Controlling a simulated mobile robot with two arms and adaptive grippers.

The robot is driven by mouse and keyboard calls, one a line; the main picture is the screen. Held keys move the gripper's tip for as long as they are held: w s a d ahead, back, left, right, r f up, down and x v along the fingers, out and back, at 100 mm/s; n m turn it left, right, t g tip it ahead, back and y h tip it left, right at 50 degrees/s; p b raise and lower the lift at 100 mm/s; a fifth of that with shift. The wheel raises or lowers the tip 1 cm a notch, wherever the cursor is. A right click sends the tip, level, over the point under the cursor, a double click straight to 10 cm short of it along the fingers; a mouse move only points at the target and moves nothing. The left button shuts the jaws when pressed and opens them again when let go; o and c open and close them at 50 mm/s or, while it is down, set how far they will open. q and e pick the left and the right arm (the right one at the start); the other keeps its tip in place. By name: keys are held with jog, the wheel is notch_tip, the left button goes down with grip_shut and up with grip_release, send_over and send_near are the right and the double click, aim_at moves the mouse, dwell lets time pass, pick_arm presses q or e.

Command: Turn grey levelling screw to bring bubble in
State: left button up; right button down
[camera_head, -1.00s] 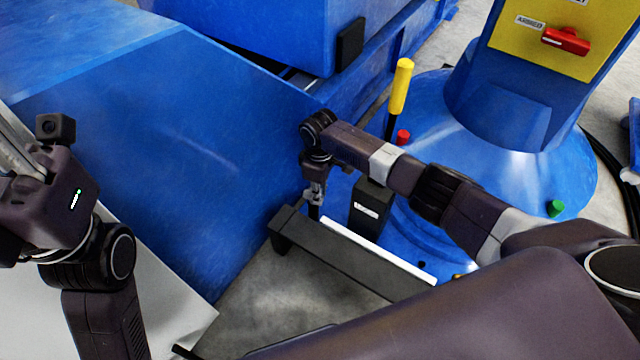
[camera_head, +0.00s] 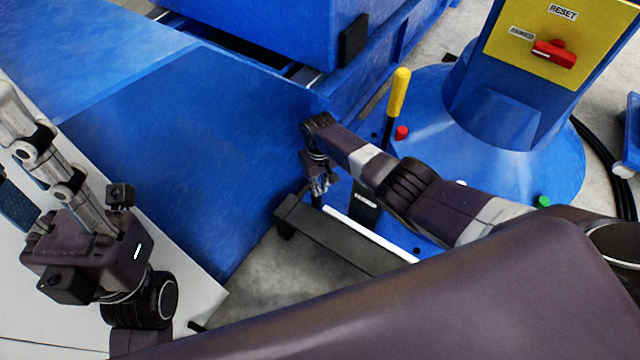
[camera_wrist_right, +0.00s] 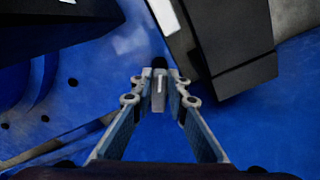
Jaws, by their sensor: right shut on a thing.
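The grey levelling screw (camera_wrist_right: 158,92) shows in the right wrist view as a small grey upright piece between the fingertips. My right gripper (camera_wrist_right: 160,84) is shut on it, just above the blue base. In the head view my right gripper (camera_head: 318,192) is small and partly hidden by its own wrist, beside a dark bar, and the screw cannot be made out there. No bubble can be made out in either view. My left gripper (camera_head: 45,165) is at the left edge, away from the screw; its fingertips are cut off, so its opening cannot be told.
A dark bar (camera_head: 335,238) with a white strip lies close to the right gripper. A labelled black block (camera_head: 366,212), a yellow-handled lever (camera_head: 398,95), a red button (camera_head: 402,132) and a green button (camera_head: 543,201) stand around the blue base (camera_head: 500,165). A blue sloped panel (camera_head: 190,150) fills the left.

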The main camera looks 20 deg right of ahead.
aim_at(319, 189)
jog(key=shift+a, duration=0.1)
dwell(0.5)
jog(key=c, duration=1.9)
grip_release()
notch_tip(319, 189, up, 12)
jog(key=shift+s, duration=0.1)
